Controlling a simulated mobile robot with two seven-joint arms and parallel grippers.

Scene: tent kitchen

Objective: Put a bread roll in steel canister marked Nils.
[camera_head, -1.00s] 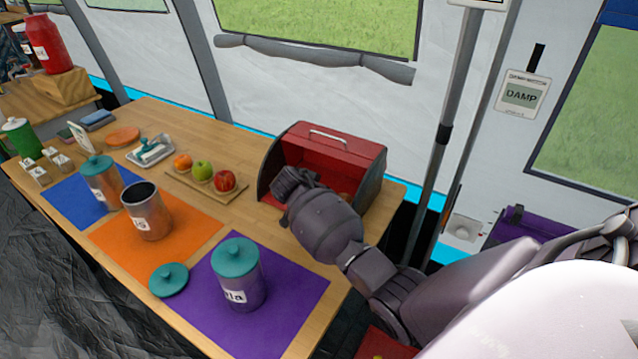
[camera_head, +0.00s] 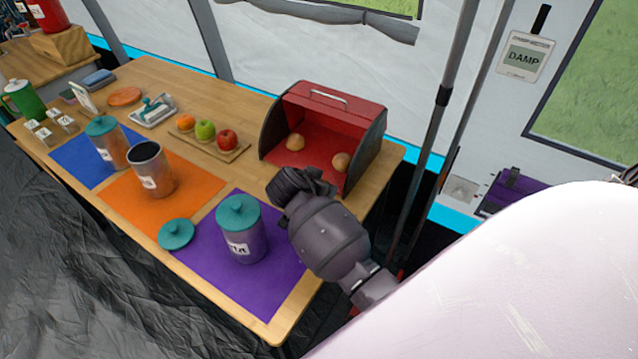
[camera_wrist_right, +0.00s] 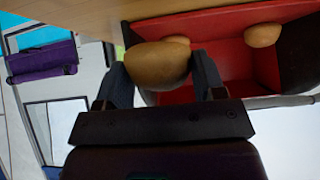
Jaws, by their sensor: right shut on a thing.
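My right gripper (camera_head: 284,186) is shut on a bread roll (camera_wrist_right: 157,67), held between its fingers in the right wrist view; the hand hides this roll in the head view. The gripper is in front of the red bread bin, near the lidded canister (camera_head: 241,232) on the purple mat. An open steel canister (camera_head: 152,172) stands upright on the orange mat, its teal lid (camera_head: 176,233) beside it. Another lidded canister (camera_head: 108,143) stands on the blue mat. The labels are too small to read surely, so I cannot tell which says Nils. My left gripper is out of view.
The open bread bin (camera_head: 330,104) holds two more rolls (camera_head: 295,142). A board (camera_head: 240,152) with an orange and two apples lies behind the canisters. A butter dish (camera_head: 153,112), small jars and a green jug (camera_head: 24,100) are farther left.

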